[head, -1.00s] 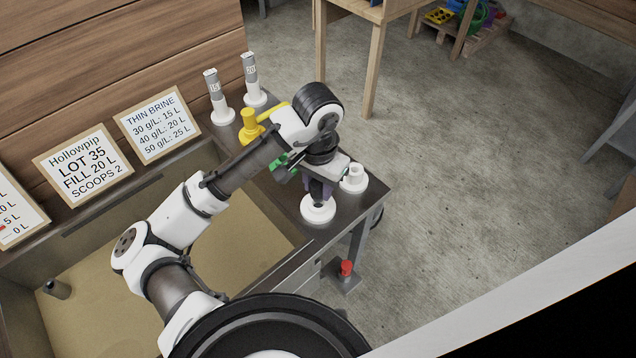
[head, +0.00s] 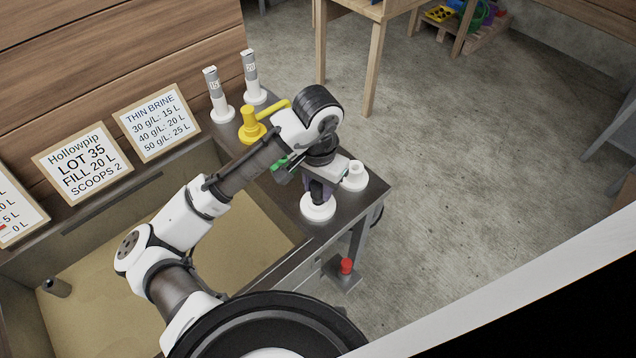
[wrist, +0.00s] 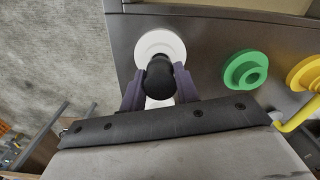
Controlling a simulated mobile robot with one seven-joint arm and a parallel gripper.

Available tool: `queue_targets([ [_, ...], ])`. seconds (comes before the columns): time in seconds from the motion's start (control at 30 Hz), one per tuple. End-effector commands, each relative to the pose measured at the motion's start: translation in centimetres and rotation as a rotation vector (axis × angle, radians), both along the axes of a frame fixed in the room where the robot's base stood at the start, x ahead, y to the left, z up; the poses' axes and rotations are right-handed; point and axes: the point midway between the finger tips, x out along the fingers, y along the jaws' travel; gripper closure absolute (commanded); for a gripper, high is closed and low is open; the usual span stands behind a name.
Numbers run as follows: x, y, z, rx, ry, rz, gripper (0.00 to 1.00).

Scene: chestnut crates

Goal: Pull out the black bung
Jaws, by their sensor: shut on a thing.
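The black bung (wrist: 159,76) shows as a rounded black knob in the wrist view, over a round white base (wrist: 160,42). My gripper (wrist: 160,88) is shut on the bung, with one purple finger on each side of it. In the head view my gripper (head: 318,194) points down at the white base (head: 318,209) near the bench's front edge. The bung is hidden there by the fingers. I cannot tell how deep the bung sits in the base.
Another white fitting (head: 354,178) stands close to the right of my gripper. A green fitting (wrist: 245,69) and a yellow one with a handle (head: 251,126) stand nearby. Two labelled white posts (head: 216,95) are at the back. A sunken basin (head: 225,235) lies left.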

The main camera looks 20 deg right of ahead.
Motion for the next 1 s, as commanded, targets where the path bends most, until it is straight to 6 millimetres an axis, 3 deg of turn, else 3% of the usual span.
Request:
queue_targets([
  [0.73, 0.0, 0.0, -2.4, 0.0, 0.0, 0.001, 1.0],
  [0.77, 0.0, 0.0, -2.2, 0.0, 0.0, 0.001, 0.65],
  [0.93, 0.0, 0.0, -2.2, 0.0, 0.0, 0.001, 0.44],
  [1.0, 0.0, 0.0, -2.2, 0.0, 0.0, 0.001, 0.44],
])
